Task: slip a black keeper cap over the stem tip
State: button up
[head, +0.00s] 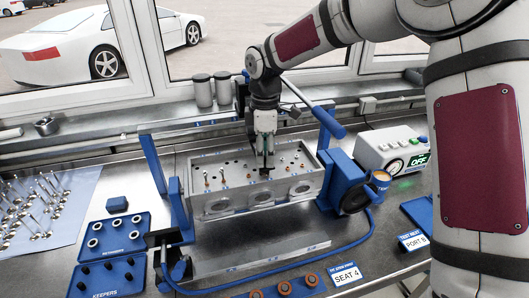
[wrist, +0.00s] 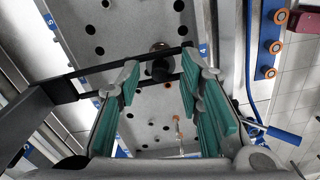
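My gripper (head: 265,168) points down over the middle of the grey cylinder head (head: 257,195). In the wrist view its teal-padded fingers (wrist: 160,80) stand apart. A small dark cap-like piece (wrist: 160,70) shows between the fingertips, with a gap on each side. It sits between the two bars of a black fork (wrist: 90,92), over a grey round part. I cannot tell whether it is seated on a stem tip. Black keeper caps (head: 107,265) stand in the blue KEEPERS tray (head: 122,285) at lower left. Another thin stem (wrist: 178,125) shows farther down the wrist view.
The blue RETAINERS tray (head: 144,219) holds several rings. Loose valves lie on a pale sheet (head: 75,185) at left. Blue clamps (head: 345,178) flank the head. A gauge box (head: 392,150) stands at right. A blue hose (head: 310,270) and orange-brown rings (head: 284,288) are in front.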

notch_tip(320, 180, up, 12)
jog(key=s+d+r+m+t+h, duration=0.1)
jog(key=s+d+r+m, duration=0.25)
jog(key=s, duration=0.25)
jog(key=s+d+m+t, duration=0.1)
jog(key=s+d+m, duration=0.2)
jog(key=s, duration=0.5)
jog(key=s+d+m+t, duration=0.2)
jog(key=s+d+m, duration=0.2)
jog(key=s+m, duration=0.2)
jog(key=s+d+m+t+y, duration=0.1)
jog(key=s+d+m, duration=0.2)
jog(key=s, duration=0.7)
jog(key=shift+s+d+m+t, duration=0.15)
jog(key=shift+d+m+t, duration=0.2)
jog(key=shift+m, duration=0.7)
jog(key=shift+f, duration=0.1)
